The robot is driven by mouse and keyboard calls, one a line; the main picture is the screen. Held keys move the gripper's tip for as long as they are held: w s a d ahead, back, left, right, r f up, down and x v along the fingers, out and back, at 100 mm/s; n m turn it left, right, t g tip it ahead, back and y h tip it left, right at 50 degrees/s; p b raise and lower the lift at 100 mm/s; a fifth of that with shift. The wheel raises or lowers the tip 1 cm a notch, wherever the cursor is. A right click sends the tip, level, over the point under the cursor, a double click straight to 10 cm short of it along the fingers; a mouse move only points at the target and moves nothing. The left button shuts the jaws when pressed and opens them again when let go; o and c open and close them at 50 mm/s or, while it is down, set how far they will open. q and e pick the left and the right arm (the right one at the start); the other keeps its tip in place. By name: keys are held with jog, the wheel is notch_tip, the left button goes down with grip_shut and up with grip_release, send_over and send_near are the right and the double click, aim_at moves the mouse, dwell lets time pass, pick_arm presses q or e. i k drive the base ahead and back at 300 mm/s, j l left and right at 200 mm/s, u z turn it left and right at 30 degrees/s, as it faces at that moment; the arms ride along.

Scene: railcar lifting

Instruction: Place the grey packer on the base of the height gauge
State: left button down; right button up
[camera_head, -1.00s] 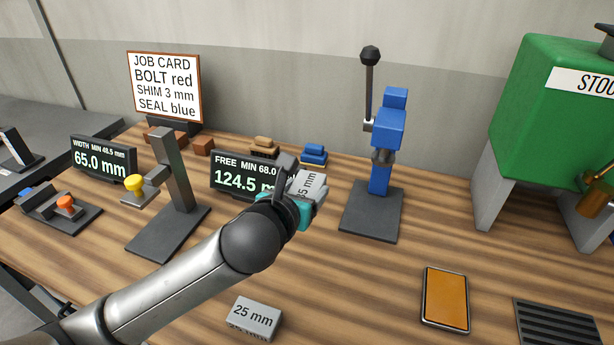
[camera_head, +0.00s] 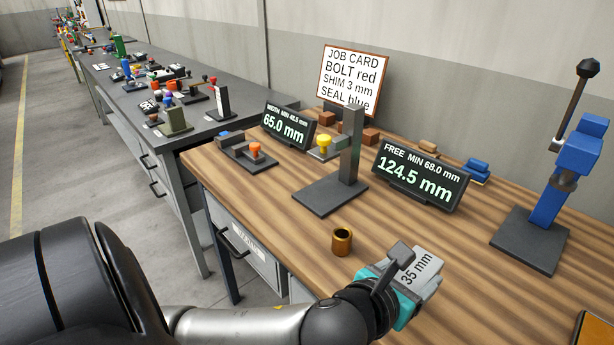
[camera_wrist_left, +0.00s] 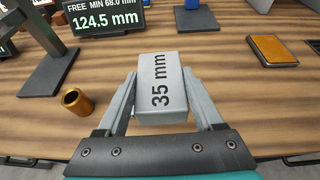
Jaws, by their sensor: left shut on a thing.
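The grey packer (camera_head: 421,266), marked 35 mm, is held in my left gripper (camera_head: 411,272) in the head view. In the left wrist view the packer (camera_wrist_left: 160,92) sits between both fingers, its label facing up. The base is bare and lies to the upper left of my gripper, apart from the packer. It also shows in the left wrist view (camera_wrist_left: 48,75), at the upper left. My right gripper is not in view.
A brass cup (camera_head: 342,241) stands between the gauge base and my left gripper. The 124.5 mm display (camera_head: 419,175) stands behind. A blue lever tool (camera_head: 560,170) stands at the right. A small fixture with an orange knob (camera_head: 248,152) is left of the gauge.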

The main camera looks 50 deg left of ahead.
aim_at(322, 196)
jog(key=k+z, duration=0.1)
jog(key=z, duration=0.35)
jog(key=k+z, duration=0.15)
jog(key=z, duration=0.35)
jog(key=k+j+z, duration=0.1)
jog(key=j+z, duration=0.3)
jog(key=k+j+z, duration=0.15)
jog(key=j+z, duration=0.3)
jog(key=k+j, duration=0.25)
jog(key=j, duration=0.15)
jog(key=k+j, duration=0.25)
jog(key=j, duration=0.15)
jog(key=k+j, duration=0.25)
jog(key=j, duration=0.2)
jog(key=k+j, duration=0.25)
jog(key=j, duration=0.15)
jog(key=k+j, duration=0.25)
jog(key=j, duration=0.15)
jog(key=k+j, duration=0.25)
jog(key=j, duration=0.15)
jog(key=i+j, duration=0.1)
jog(key=i, duration=0.2)
